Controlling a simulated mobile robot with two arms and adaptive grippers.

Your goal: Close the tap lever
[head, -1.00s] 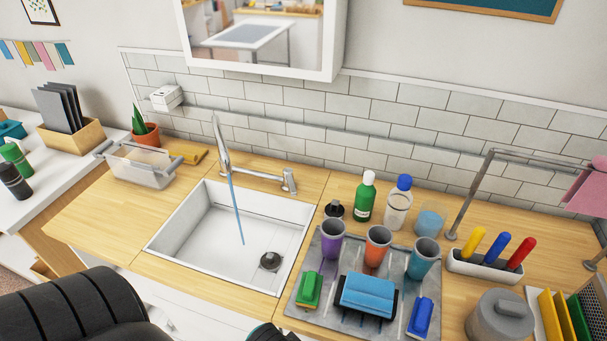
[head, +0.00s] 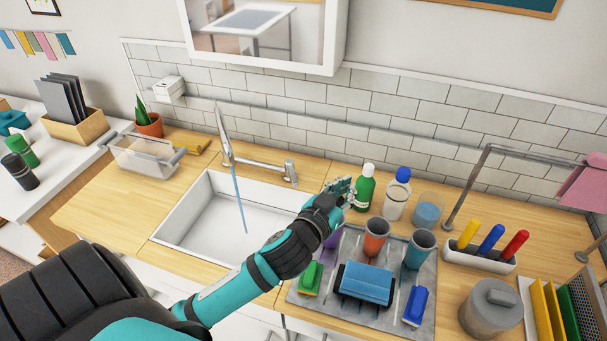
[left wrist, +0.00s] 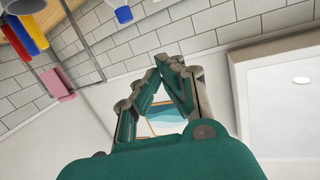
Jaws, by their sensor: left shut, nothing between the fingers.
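The metal tap (head: 258,165) stands behind the white sink (head: 190,222), and a thin blue stream of water (head: 238,200) falls from its spout into the basin. The tap's upright end piece (head: 291,171) is at the right; I cannot tell clearly which part is the lever. My left gripper (head: 346,190) is shut and empty, reaching over the sink's right side, to the right of the tap and apart from it in the picture. The left wrist view shows its fingertips (left wrist: 170,62) together; the tap is not seen there. My right gripper is not in view.
A green bottle (head: 365,187) stands right by my left gripper. A white bottle (head: 397,196) and several cups, including an orange one (head: 376,238), stand close by. A grey mat (head: 345,317) holds sponges and a brush. A clear basket (head: 145,158) is left of the sink.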

